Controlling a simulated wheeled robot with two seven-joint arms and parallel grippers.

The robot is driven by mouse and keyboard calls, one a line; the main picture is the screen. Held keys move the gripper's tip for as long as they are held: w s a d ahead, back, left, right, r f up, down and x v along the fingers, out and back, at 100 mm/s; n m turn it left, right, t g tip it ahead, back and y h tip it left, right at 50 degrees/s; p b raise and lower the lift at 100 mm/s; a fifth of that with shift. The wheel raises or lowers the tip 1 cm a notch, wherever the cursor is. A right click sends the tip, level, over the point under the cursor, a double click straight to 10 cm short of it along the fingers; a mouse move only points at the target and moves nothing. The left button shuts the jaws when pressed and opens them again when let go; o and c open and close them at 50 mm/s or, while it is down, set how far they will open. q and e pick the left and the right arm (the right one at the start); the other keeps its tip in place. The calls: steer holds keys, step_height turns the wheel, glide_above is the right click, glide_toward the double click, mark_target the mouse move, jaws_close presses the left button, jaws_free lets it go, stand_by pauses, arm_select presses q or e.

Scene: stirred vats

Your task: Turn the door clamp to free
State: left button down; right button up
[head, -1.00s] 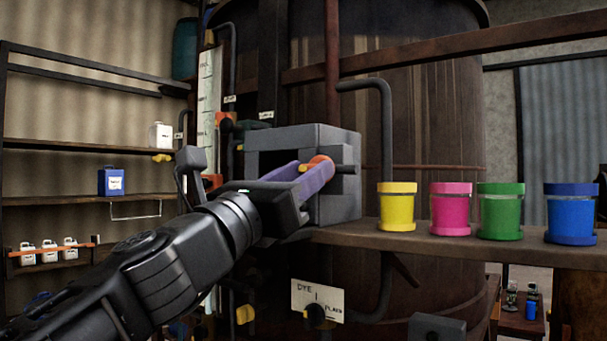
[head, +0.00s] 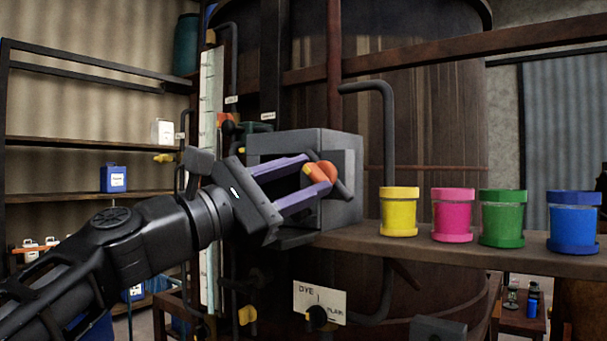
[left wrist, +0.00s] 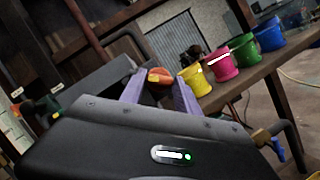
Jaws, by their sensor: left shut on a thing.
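The door clamp is an orange knob (head: 322,174) with a dark bar on the front of a grey box (head: 342,205) fixed to the big vat. The bar now slants down to the right. My left gripper (head: 315,180) comes in from the left, and its two purple fingers are shut on the orange knob. The left wrist view shows the orange knob (left wrist: 160,76) between the fingertips. The fingers hide part of the clamp. My right gripper is not in view.
A wooden shelf (head: 470,257) right of the box holds yellow (head: 398,212), pink (head: 452,215), green (head: 502,218) and blue (head: 574,222) pots. A grey pipe (head: 388,130) runs down beside the box. A DYE/PLAIN sign (head: 320,300) hangs below.

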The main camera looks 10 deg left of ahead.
arm_select(q)
steer(key=m+g+p, duration=0.1)
steer(key=m, duration=0.1)
steer(key=m+g+p, duration=0.1)
steer(key=m, duration=0.2)
steer(key=m+g+p, duration=0.1)
steer(key=m, duration=0.1)
steer(key=shift+a+r, duration=0.1)
steer(key=shift+r, duration=0.25)
steer(key=shift+w+f+m+g+p, duration=0.1)
steer(key=shift+m+g+p, duration=0.5)
steer(key=shift+m, duration=1)
steer(key=shift+y, duration=0.3)
steer(key=c, duration=0.9)
jaws_free()
steer(key=shift+b+v, duration=0.95)
steer(key=shift+v, duration=3)
